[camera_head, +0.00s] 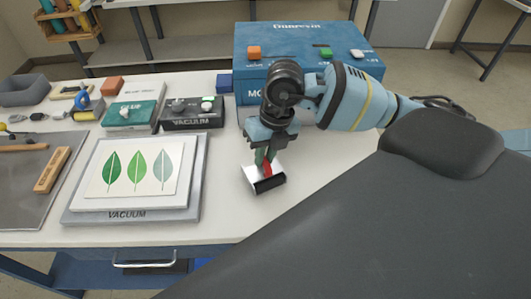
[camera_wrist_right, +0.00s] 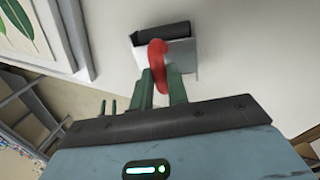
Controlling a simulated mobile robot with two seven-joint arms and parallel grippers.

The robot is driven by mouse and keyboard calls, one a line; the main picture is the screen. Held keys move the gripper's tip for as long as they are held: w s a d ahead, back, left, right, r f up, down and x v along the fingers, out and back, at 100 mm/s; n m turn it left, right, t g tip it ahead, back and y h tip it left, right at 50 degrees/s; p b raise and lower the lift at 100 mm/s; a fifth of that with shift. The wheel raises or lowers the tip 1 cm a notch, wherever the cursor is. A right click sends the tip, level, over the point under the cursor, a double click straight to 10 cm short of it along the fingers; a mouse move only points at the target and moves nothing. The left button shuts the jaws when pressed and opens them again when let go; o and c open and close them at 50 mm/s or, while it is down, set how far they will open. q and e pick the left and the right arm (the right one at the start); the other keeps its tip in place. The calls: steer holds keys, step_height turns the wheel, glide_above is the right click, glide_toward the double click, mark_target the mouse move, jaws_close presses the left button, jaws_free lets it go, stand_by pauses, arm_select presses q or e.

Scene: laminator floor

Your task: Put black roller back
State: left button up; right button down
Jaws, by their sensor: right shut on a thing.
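The black roller (camera_head: 269,184) has a dark cylinder and a red handle. My right gripper (camera_head: 266,158) points down and is shut on the red handle, close above the white table, right of the vacuum board. In the right wrist view the black cylinder (camera_wrist_right: 160,34) lies past the green fingers of the gripper (camera_wrist_right: 162,78). A pale, shiny flat part shows right beside the cylinder; I cannot tell whether it belongs to the roller. I cannot tell whether the roller touches the table. My left gripper is not in view.
The vacuum board (camera_head: 75,216) carries a sheet with three leaves. A blue machine (camera_head: 290,40) with coloured buttons stands behind my right gripper. A black vacuum box (camera_head: 192,122), a green box (camera_head: 128,115) and a grey mat (camera_head: 25,205) lie to the left. Bare table (camera_head: 222,205) surrounds the roller.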

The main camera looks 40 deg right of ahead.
mark_target(274, 166)
steer(key=c, duration=1.7)
jaws_free()
steer(key=shift+s+f, duration=0.25)
steer(key=shift+f, duration=0.4)
steer(key=shift+c, duration=0.2)
steer(key=o, duration=0.4)
steer(key=shift+w, duration=0.15)
steer(key=shift+r, duration=0.2)
steer(key=shift+r, duration=0.1)
steer(key=v, duration=1.3)
steer(key=shift+w+a+r+p, duration=0.1)
steer(key=shift+w+a+p, duration=0.1)
steer(key=shift+p, duration=0.15)
